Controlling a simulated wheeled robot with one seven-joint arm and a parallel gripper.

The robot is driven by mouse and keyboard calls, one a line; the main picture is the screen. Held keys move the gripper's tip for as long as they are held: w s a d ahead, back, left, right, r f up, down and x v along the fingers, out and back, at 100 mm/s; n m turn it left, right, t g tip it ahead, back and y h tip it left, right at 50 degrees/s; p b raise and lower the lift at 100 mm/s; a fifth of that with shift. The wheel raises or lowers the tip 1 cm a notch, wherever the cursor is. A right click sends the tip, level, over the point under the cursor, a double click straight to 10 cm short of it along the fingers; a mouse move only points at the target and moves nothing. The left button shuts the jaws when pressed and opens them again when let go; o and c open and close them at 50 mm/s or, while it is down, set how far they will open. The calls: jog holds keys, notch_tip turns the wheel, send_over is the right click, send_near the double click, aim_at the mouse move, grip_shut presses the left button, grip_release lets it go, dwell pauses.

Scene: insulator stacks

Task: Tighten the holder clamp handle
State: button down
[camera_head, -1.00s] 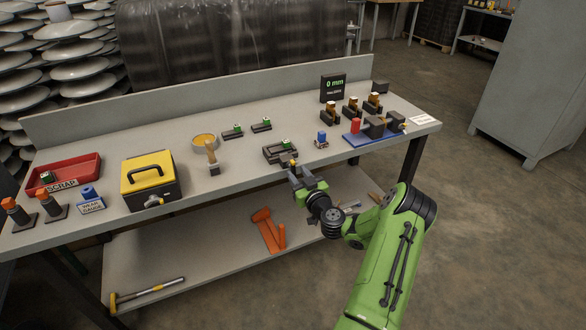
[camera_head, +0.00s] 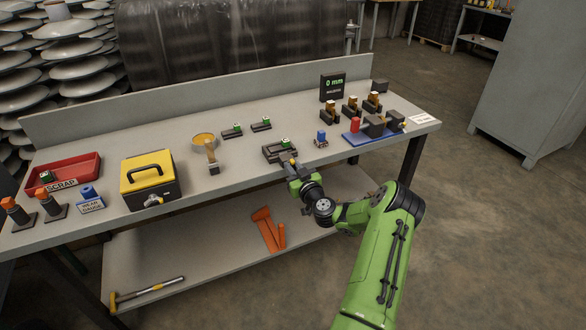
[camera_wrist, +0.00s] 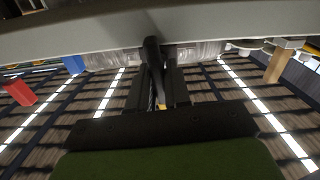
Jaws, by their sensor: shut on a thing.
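The dark grey holder (camera_head: 279,151) sits near the front edge of the bench, with a small green-and-white piece on it. My gripper (camera_head: 288,162) is at the front side of this holder, at the bench edge. In the wrist view my gripper (camera_wrist: 160,80) is shut on a dark upright bar, the clamp handle (camera_wrist: 152,48), which stands between the fingers. The fingers hide part of the handle. How far the handle is turned cannot be told.
A blue-topped block (camera_head: 321,139) stands close on the right of the holder, and a wooden-handled brush (camera_head: 211,155) on the left. A yellow toolbox (camera_head: 149,178) is further left. A display (camera_head: 333,87) reading 0 mm stands at the back. The bench between holder and brush is clear.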

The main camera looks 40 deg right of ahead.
jog(key=shift+m, duration=0.3)
jog(key=m+b, duration=0.1)
jog(key=m, duration=0.3)
jog(key=shift+d, duration=0.15)
jog(key=m, duration=0.5)
jog(key=shift+s+d, duration=0.1)
jog(key=shift+d, duration=0.05)
jog(key=m, duration=0.5)
jog(key=shift+d+f+p, duration=0.1)
jog(key=shift+f+p, duration=0.1)
jog(key=shift+p, duration=0.15)
jog(key=shift+f+m+p, duration=0.15)
jog(key=shift+m+p, duration=0.35)
jog(key=shift+m, duration=1.7)
jog(key=c, duration=1.2)
grip_release()
jog(key=shift+o, duration=0.2)
jog(key=shift+s, duration=0.1)
